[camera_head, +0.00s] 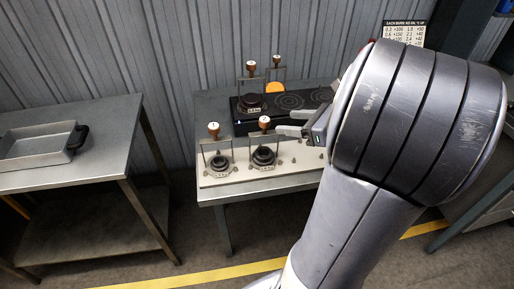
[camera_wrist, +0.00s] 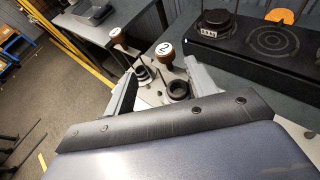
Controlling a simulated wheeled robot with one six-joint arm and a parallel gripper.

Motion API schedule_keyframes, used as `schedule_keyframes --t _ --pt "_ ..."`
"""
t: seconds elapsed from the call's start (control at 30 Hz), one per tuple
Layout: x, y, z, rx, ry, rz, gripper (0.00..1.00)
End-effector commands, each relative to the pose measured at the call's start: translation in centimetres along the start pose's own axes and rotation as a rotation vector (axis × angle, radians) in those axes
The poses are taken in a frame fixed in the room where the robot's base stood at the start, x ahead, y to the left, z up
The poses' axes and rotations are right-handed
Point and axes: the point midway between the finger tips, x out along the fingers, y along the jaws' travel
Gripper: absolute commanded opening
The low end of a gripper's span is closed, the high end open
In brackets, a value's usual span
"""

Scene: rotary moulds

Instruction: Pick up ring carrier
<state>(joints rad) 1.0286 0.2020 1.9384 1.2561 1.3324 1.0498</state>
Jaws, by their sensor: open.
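Ring carriers with brown knobs on upright wire frames and dark rings at their feet stand on a pale board. In the head view the left one (camera_head: 216,160) and the right one (camera_head: 263,155) stand side by side. My gripper (camera_head: 282,122) is open just right of the right carrier's knob (camera_head: 264,121). In the wrist view my gripper (camera_wrist: 162,72) has its two fingers apart, with the knob marked 2 (camera_wrist: 163,49) showing between and beyond the tips. The other knob (camera_wrist: 118,35) is to its left. I see nothing held. Contact with the carrier cannot be told.
A black hot-plate unit (camera_head: 241,125) stands behind the pale board (camera_head: 207,181), with another carrier (camera_head: 251,100) on it and an orange disc (camera_head: 273,87) behind. A separate metal table (camera_head: 100,135) at the left holds a metal tray (camera_head: 35,155). My arm hides the right side.

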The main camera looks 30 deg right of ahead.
Motion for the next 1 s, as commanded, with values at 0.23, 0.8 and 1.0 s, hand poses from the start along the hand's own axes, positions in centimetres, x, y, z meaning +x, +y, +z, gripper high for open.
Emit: schedule_keyframes --t 0.23,0.8,1.0 --pt "3.6 0.1 -0.1 -0.003 0.001 0.006 0.54" --pt "9.3 -0.6 -0.8 -0.003 0.002 0.006 0.54" --pt "9.9 -0.6 -0.8 -0.004 0.003 0.002 0.54"
